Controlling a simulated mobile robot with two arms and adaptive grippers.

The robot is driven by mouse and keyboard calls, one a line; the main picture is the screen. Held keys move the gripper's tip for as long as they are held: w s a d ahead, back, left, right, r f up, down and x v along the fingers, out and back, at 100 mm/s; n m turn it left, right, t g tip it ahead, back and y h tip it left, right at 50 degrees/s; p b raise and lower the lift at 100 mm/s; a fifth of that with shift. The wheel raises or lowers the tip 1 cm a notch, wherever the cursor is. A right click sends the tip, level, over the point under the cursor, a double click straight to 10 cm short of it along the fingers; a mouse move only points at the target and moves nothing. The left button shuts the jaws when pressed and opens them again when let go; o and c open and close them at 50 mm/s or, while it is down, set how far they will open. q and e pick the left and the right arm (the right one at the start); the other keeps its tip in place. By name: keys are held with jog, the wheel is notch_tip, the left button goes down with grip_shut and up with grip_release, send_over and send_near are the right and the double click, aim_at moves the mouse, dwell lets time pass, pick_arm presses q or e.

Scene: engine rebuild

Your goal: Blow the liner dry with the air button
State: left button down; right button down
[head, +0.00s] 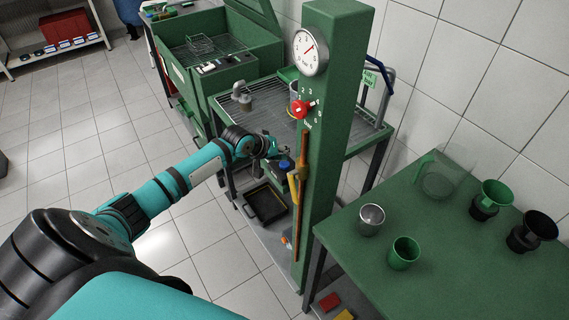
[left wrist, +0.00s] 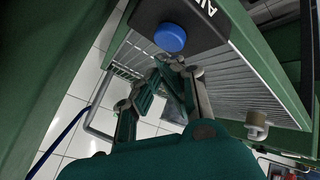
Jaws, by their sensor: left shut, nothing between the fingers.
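The air button is a blue round cap on a dark plate in the left wrist view (left wrist: 170,38); it also shows small in the head view (head: 285,165). My left gripper (head: 284,151) is close to the button, beside the green column. In the left wrist view its fingertips (left wrist: 168,66) are shut and empty, just below the button in the picture; I cannot tell whether they touch it. I cannot tell for sure which thing is the liner. A grey cylindrical piece (head: 293,87) on the grating is partly hidden by the column. My right gripper is not in view.
The green column (head: 340,60) with a dial gauge (head: 310,52) and red knob (head: 299,109) stands right of my gripper. A grated wash bench (head: 262,105) is behind. A green table (head: 450,270) with several cups is at right. The floor at left is clear.

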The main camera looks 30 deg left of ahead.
aim_at(283, 162)
pick_arm(q)
jog(key=shift+f, duration=0.15)
dwell(0.7)
jog(key=shift+f, duration=0.3)
jog(key=shift+f+b, duration=0.3)
jog(key=shift+f, duration=0.35)
dwell(0.6)
jog(key=shift+r, duration=0.1)
jog(key=shift+r+p, duration=0.95)
jog(key=shift+p, duration=0.2)
notch_tip(283, 162, up, 5)
jog(key=p, duration=0.5)
jog(key=shift+r, duration=0.1)
